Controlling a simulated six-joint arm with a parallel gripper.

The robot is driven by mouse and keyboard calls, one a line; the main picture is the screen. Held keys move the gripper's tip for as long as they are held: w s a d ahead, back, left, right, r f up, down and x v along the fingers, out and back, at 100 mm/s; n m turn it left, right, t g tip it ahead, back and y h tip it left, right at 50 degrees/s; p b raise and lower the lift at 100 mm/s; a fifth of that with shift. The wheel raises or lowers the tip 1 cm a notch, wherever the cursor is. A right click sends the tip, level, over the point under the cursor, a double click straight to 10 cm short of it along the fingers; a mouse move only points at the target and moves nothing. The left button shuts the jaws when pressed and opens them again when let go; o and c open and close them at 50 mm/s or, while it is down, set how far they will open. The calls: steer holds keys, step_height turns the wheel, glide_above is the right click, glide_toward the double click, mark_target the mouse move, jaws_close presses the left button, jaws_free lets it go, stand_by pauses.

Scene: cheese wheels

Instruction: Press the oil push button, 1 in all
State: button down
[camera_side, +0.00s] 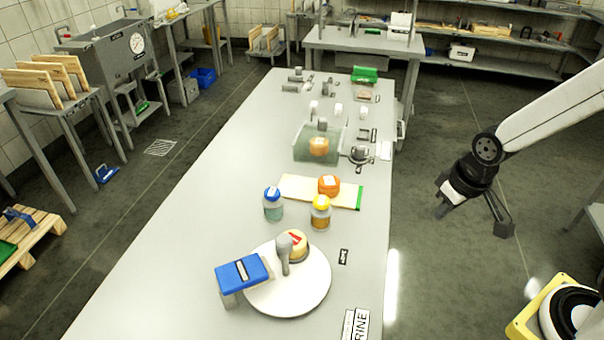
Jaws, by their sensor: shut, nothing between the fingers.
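Two capped bottles stand side by side on the long grey table: a blue-capped bottle (273,206) with blue-green contents and a yellow-capped bottle (320,214) with amber contents. Their labels are too small to read, and I cannot tell which part here is the oil push button. My gripper (474,218) hangs in the air right of the table, over the dark floor, pointing down.
In front, a round white plate (312,290) carries a cheese wheel and a grey handled tool, beside a blue-topped block (243,273). Behind the bottles lie a board (293,189) with an orange wheel (329,185) and a clear tank (304,145). The table's left side is clear.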

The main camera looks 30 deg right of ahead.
steer(key=shift+w, duration=0.1)
stand_by(0.8)
step_height(320, 180, up, 3)
steer(key=m+t+y, duration=0.3)
steer(key=m+t, duration=0.2)
steer(key=t, duration=0.1)
glide_above(324, 202)
steer(key=shift+f, duration=0.2)
steer(key=shift+f, duration=0.15)
steer(key=shift+f, duration=4.25)
